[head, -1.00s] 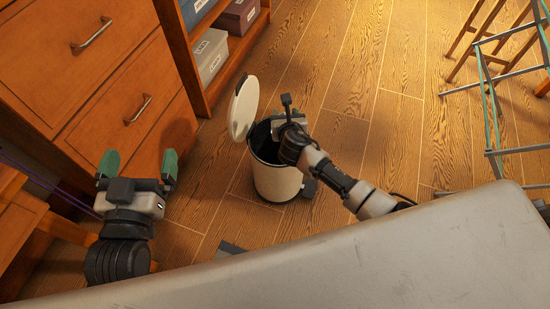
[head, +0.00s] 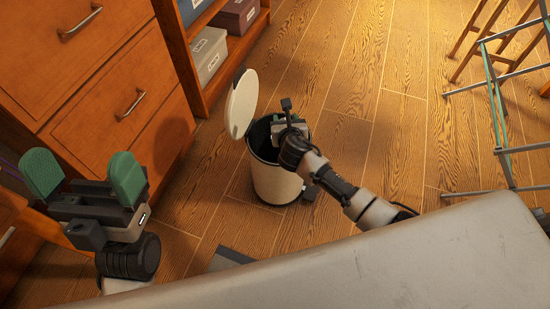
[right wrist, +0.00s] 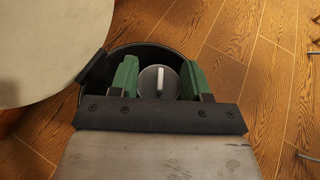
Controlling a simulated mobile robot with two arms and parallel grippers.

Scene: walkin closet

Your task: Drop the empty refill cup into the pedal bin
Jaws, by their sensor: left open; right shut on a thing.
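The cream pedal bin (head: 276,182) stands on the floor with its round lid (head: 242,103) swung open on the left. My right gripper (head: 277,126) is over the bin's mouth. In the right wrist view my right gripper (right wrist: 158,78) has its green fingers either side of the grey refill cup (right wrist: 150,82), shut on it, inside the outline of the dark rim (right wrist: 190,58). A pale upright strip shows at the cup's middle. My left gripper (head: 85,176) is open and empty, left of the bin, in front of the drawers.
Wooden drawers (head: 100,70) with metal handles stand at the left. A shelf with labelled boxes (head: 209,55) is behind the bin. A metal rack (head: 497,110) and wooden legs (head: 478,38) are at the right. The floor between bin and rack is clear.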

